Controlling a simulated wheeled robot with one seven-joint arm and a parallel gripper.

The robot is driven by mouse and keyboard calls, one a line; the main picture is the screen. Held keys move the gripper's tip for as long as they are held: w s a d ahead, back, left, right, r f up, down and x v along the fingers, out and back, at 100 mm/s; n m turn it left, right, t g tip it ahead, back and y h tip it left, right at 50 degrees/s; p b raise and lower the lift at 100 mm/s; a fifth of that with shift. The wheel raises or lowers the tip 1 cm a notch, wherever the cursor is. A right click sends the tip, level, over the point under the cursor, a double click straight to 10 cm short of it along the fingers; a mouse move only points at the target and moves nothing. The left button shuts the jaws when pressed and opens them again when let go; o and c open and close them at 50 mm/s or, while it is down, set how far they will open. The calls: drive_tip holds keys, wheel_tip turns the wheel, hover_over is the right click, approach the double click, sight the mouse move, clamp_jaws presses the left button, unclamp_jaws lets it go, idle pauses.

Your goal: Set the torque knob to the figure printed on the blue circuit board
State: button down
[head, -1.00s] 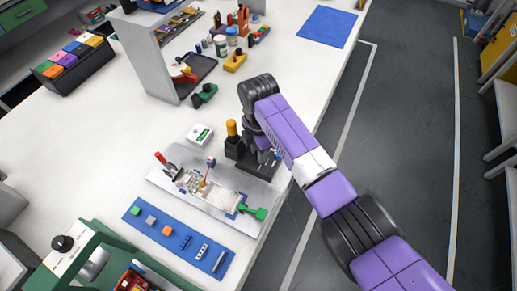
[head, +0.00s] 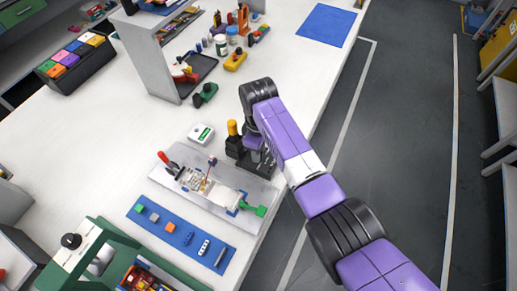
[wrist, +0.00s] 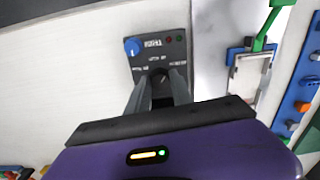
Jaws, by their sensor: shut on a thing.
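A dark control panel with upside-down printing (wrist: 152,40) fills the upper middle of the wrist view. A black knob (wrist: 160,75) sits low on it, largely hidden between the fingers of my gripper (wrist: 160,98), which is shut on it. A blue knob (wrist: 132,47) with a pale mark is at the panel's upper left. In the head view the panel belongs to a black station (head: 237,148) at the bench's right edge, partly covered by my arm. I cannot make out a blue circuit board or its printed figure in either view.
A pale fixture plate (head: 250,192) with a white pouch cell and green-handled clamp lies beside the station. A blue strip (head: 160,213) with small parts is in front. A small white box (head: 201,134) stands behind. The bench left of it is clear.

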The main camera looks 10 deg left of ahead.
drive_tip(key=shift+m, duration=0.8)
drive_tip(key=c, duration=1.1)
unclamp_jaws()
drive_tip(key=shift+r+b, duration=0.3)
drive_tip(key=shift+r, duration=3.65)
